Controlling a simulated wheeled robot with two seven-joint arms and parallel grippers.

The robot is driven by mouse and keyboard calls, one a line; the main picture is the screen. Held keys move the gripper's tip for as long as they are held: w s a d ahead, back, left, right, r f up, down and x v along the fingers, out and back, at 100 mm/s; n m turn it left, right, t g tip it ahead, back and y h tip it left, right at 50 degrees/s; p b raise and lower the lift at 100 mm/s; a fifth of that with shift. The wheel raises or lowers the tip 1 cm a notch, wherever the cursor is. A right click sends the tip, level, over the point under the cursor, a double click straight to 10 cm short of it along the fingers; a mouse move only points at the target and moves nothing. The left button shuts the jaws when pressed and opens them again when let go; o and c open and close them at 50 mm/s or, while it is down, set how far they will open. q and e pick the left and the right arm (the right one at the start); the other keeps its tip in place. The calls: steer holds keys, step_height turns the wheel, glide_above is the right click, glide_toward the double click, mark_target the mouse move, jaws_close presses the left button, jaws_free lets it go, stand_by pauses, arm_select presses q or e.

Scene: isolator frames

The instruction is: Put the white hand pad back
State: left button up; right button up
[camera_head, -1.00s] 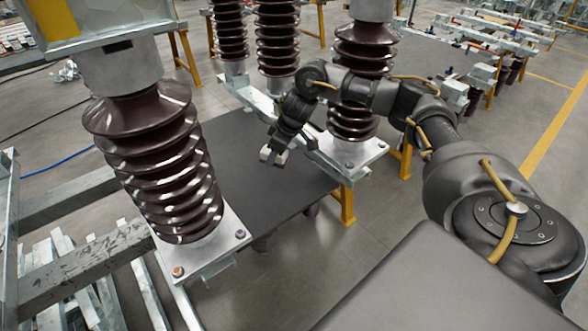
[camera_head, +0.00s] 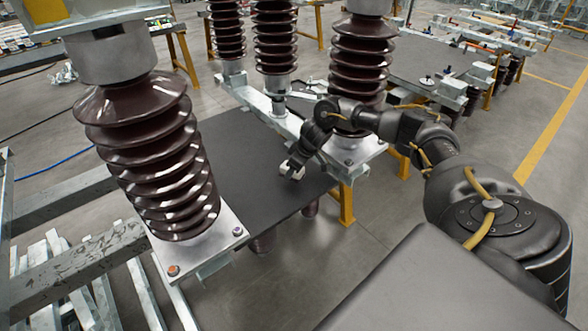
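My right gripper (camera_head: 292,170) points down at the right part of the dark flat panel (camera_head: 262,190), between the brown insulators. Pale pieces show at its tip; I cannot tell whether they are its fingers or a white pad held between them. The gripper is too small to tell whether it is open or shut, or whether it touches the panel. No white hand pad can be made out for certain. A small pale object (camera_head: 318,87) lies on the metal frame behind my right arm, too small to identify. My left gripper is not in view.
A large brown ribbed insulator (camera_head: 158,160) stands at the left on a bolted plate. Another insulator (camera_head: 361,62) stands close behind my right arm. Two more (camera_head: 273,40) stand at the back. A yellow leg (camera_head: 346,204) supports the frame. Most of the panel is bare.

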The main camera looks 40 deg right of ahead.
mark_target(294, 175)
steer(key=shift+f, duration=1.85)
steer(key=shift+f, duration=0.15)
steer(key=o, duration=1.3)
steer(key=shift+c, duration=0.2)
steer(key=shift+s+r, duration=0.1)
steer(key=shift+r, duration=0.35)
steer(key=v, duration=1.1)
steer(key=shift+r, duration=0.25)
steer(key=shift+s, duration=0.1)
